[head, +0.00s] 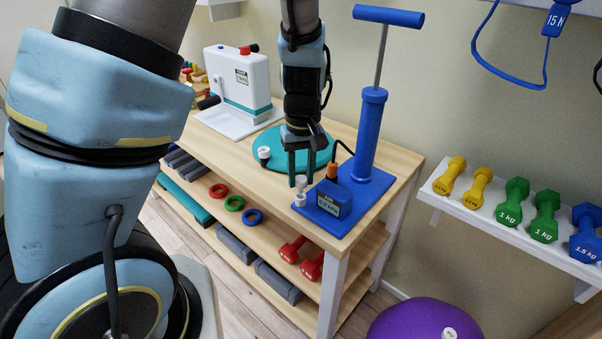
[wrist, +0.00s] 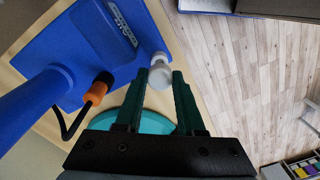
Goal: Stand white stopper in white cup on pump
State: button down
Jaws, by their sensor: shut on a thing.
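The blue pump (head: 369,135) stands on the right end of the wooden table, with a T-handle and a flat base. The small white cup (head: 300,200) sits at the base's left corner; it also shows in the wrist view (wrist: 158,58), partly hidden behind the stopper. My gripper (head: 301,184) points down over that corner and is shut on the white stopper (wrist: 160,77). In the head view the stopper (head: 301,181) is between the fingertips, just above the cup. I cannot tell whether its lower end touches the cup.
A blue gauge box (head: 329,200) and an orange-ended black hose (head: 333,170) are close to my gripper's right. A teal disc (head: 268,150) with a black-and-white piece (head: 264,153) lies behind. A white machine (head: 240,80) stands at the back left.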

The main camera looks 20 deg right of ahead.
jog(key=shift+f+b, duration=0.9)
jog(key=shift+f, duration=0.55)
dwell(1.1)
jog(key=shift+c, duration=2.2)
grip_release()
jog(key=shift+o, duration=0.2)
jog(key=shift+r+p, duration=3.45)
jog(key=shift+r, duration=0.1)
jog(key=shift+a, duration=0.1)
